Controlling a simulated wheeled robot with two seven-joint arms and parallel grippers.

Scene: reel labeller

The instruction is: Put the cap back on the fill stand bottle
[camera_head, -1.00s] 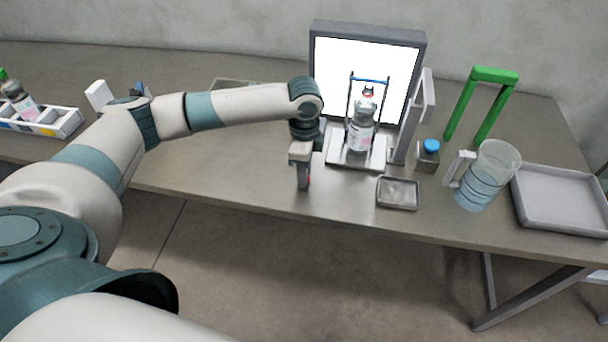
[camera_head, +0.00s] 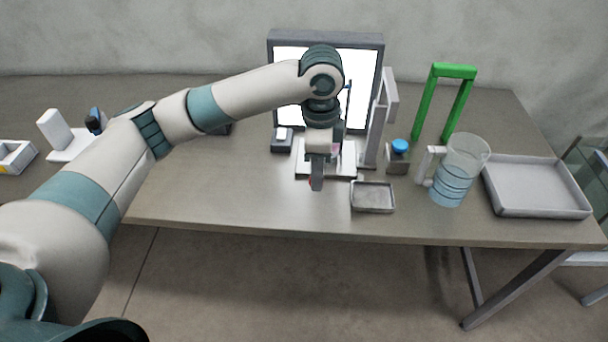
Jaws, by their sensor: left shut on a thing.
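My left gripper (camera_head: 317,182) points down in front of the fill stand, above the table's front part. The fill stand (camera_head: 346,160) has a pale base and stands before the bright panel. The bottle (camera_head: 336,149) on it is almost wholly hidden behind my gripper and wrist; only a sliver of its pinkish label shows. Its neck is hidden. A blue cap (camera_head: 400,146) sits on a small grey block (camera_head: 397,162) to the right. My right gripper is not in view.
A small grey tray (camera_head: 373,197) lies right of my gripper. Further right are a jug (camera_head: 459,170), a green frame (camera_head: 443,100) and a large tray (camera_head: 537,187). The lit panel (camera_head: 367,75) stands behind. The table front left of my gripper is clear.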

